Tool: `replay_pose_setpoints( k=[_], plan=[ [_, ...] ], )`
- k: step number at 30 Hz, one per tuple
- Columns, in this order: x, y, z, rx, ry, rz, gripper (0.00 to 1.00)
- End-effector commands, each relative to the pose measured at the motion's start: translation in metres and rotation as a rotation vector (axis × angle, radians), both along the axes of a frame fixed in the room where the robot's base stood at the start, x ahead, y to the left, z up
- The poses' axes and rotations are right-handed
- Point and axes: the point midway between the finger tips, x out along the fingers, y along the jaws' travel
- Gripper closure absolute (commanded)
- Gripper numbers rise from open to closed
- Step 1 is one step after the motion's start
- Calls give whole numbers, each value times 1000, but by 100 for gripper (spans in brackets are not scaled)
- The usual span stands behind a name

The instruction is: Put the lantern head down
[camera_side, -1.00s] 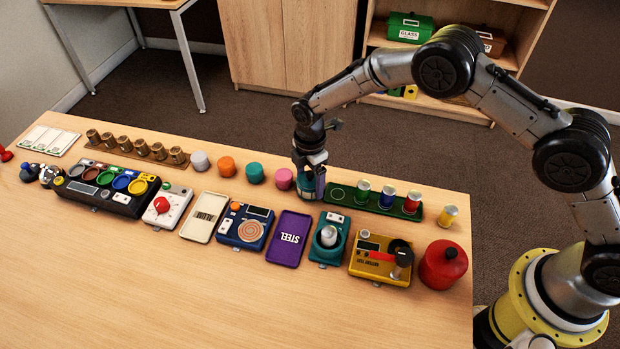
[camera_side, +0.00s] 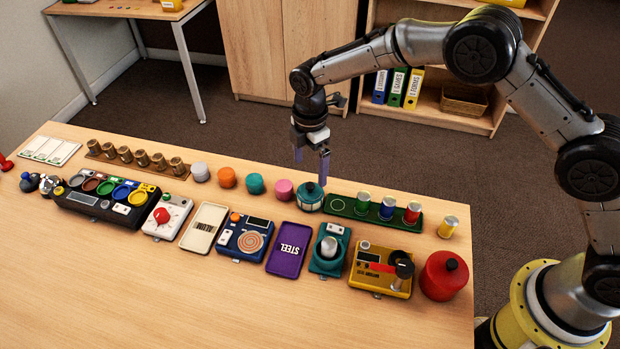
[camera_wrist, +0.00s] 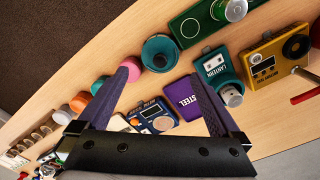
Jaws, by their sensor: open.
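The lantern head, a round teal piece with a dark top (camera_side: 310,198), stands on the table just left of the green tray (camera_side: 345,206). It also shows in the wrist view (camera_wrist: 160,54), near the tray's edge; I cannot tell whether they touch. My gripper (camera_side: 312,162) is open and empty above the lantern head, with clear space between fingertips and head. In the wrist view both purple fingers (camera_wrist: 160,75) are spread wide with nothing held. The teal lantern box (camera_side: 327,262), with a silver cylinder on it, stands in front, labelled LANTERN in the wrist view.
The green tray holds green, blue and red-banded cans and an empty ring outline. A pink pot (camera_side: 284,190) is left of the head. A purple STEEL tray (camera_side: 289,250), a yellow device (camera_side: 382,270) and a red canister (camera_side: 443,275) stand in front. The front table is clear.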

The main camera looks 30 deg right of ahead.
Motion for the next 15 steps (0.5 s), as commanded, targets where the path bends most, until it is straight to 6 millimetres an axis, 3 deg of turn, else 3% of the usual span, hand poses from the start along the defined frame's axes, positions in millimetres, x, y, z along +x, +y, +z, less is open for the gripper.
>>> replay_pose_setpoints(
  k=[6, 15],
  plan=[
    [0, 0, 24, 0, -1, 0, 0],
    [0, 0, 27, 0, 0, -1, 0]
  ],
)
